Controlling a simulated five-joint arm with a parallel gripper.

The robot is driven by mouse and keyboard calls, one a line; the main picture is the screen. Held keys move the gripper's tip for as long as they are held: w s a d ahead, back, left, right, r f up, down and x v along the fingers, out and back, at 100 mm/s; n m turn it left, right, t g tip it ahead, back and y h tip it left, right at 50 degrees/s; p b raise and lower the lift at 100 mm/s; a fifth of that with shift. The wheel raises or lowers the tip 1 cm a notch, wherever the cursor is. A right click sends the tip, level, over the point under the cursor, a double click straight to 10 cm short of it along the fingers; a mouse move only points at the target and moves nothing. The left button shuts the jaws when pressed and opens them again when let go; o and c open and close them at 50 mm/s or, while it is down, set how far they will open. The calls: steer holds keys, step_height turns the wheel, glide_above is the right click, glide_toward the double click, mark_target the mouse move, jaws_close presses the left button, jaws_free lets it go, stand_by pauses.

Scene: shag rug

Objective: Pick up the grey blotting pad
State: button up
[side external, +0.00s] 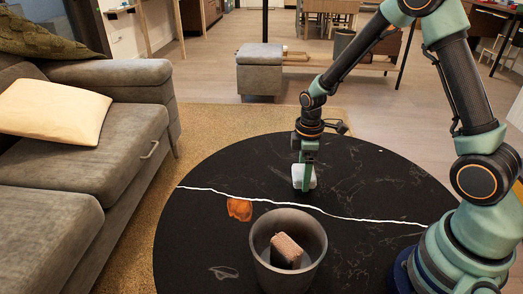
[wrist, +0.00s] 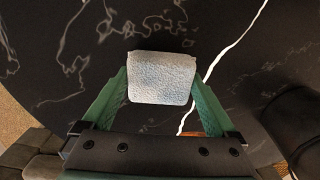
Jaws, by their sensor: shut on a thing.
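A light grey, nearly white pad with a rough, spongy face is the one that fits the grey blotting pad (wrist: 162,79). It also shows in the side external view (side external: 304,178) at or just above the round black table. My gripper (side external: 307,168) points down over it. In the wrist view its two green fingers (wrist: 160,90) stand on either side of the pad and are shut on it. I cannot tell for certain whether the pad touches the table top.
The black round table (side external: 200,245) has white veins. A grey bowl-like pot (side external: 262,262) holding a brown block (side external: 287,250) stands at the front. A crumpled orange thing (side external: 239,209) lies left of the pad. A grey sofa (side external: 95,150) stands left. The table's back left is clear.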

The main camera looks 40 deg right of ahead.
step_height(320, 180, up, 18)
stand_by(0.3)
steer(key=shift+r, duration=0.1)
steer(key=o, duration=0.5)
steer(key=c, duration=0.3)
steer(key=w+a+f, duration=0.1)
steer(key=a+f, duration=0.3)
steer(key=a, duration=0.2)
steer(key=w+a+f, duration=0.2)
steer(key=a+f, duration=0.3)
steer(key=a, duration=0.1)
steer(key=w+a+f, duration=0.1)
steer(key=a+f, duration=0.4)
steer(key=a, duration=0.2)
steer(key=shift+w, duration=0.35)
steer(key=shift+c, duration=0.2)
steer(key=shift+f, duration=2.55)
